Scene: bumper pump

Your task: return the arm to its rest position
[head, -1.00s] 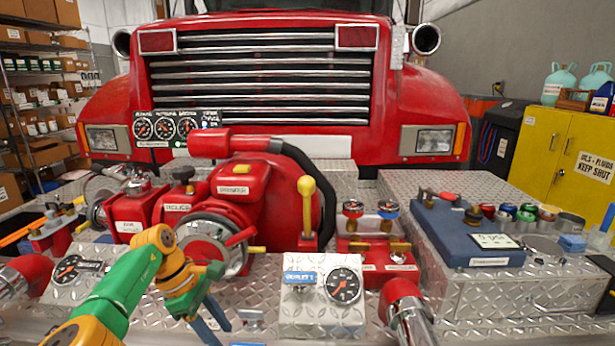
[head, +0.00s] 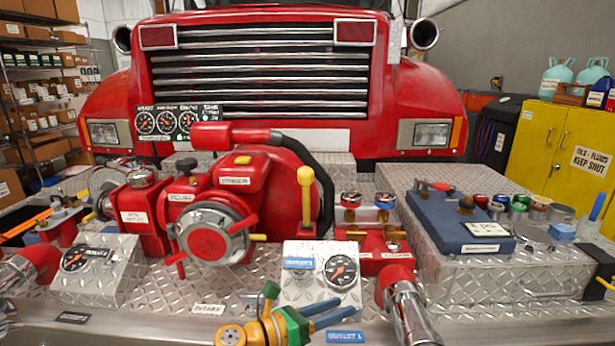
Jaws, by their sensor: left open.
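My left gripper (head: 338,311) is low in the head view, with its orange and green wrist at the bottom edge. Its two blue fingers point right and are apart, with nothing seen between them. It is in front of the silver gauge box (head: 320,298) and overlaps its lower part in the picture. The red pump (head: 265,200) stands behind, with a round red cap (head: 212,245) facing me and clear of the gripper. A lever with a yellow handle (head: 306,195) stands upright beside the pump. My right gripper is not in view.
A red elbow with a chrome pipe end (head: 408,310) is right of the gripper. Another gauge box (head: 97,270) is at left. A blue case (head: 460,228) lies on the raised diamond-plate box at right. Bare plate (head: 165,310) shows left of the gripper.

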